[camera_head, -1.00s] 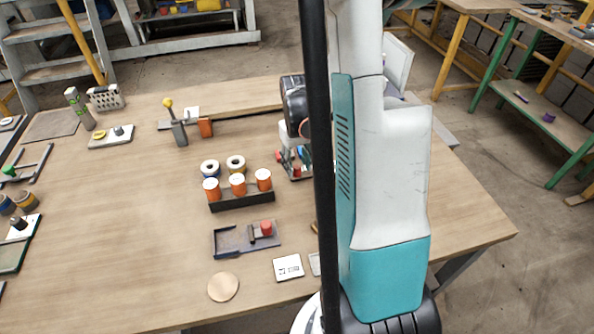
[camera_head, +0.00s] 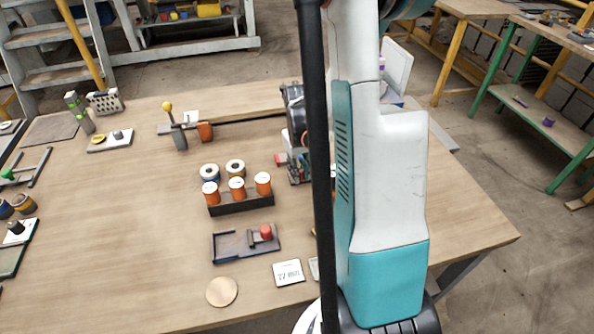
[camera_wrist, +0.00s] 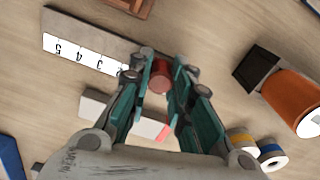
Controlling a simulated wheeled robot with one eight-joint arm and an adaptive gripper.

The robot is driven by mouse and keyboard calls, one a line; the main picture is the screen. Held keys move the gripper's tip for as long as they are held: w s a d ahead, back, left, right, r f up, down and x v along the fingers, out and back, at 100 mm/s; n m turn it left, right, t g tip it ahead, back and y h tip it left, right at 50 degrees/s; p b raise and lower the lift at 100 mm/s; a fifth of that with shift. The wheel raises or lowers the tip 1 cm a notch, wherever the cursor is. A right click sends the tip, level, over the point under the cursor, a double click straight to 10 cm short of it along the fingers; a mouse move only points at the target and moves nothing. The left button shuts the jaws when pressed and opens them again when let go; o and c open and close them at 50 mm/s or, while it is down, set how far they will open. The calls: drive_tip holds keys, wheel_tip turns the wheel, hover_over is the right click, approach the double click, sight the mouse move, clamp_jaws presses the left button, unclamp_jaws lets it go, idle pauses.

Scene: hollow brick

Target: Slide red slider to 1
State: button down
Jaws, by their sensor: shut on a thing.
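The red slider (camera_wrist: 160,76) is a small red round knob in the upper middle of the wrist view. My gripper (camera_wrist: 163,82) has its teal fingers on both sides of it and is shut on it. A number strip (camera_wrist: 84,57) runs down to the right beside it. I read 5, 4, 3 and part of a 2; the strip's end by my left finger is covered. In the head view my gripper (camera_head: 298,168) is partly hidden behind the black pole, and I cannot make out the knob clearly.
A white bar (camera_wrist: 98,107) with a pink end lies below the fingers. An orange cylinder (camera_wrist: 292,98) and a black block (camera_wrist: 257,67) stand at right. The table's left middle (camera_head: 120,220) is clear.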

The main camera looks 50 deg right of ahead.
drive_tip(key=shift+s+d, duration=0.5)
drive_tip(key=shift+d, duration=0.3)
drive_tip(key=c, duration=1.4)
unclamp_jaws()
wheel_tip(320, 180, up, 12)
drive_tip(key=shift+a, duration=0.1)
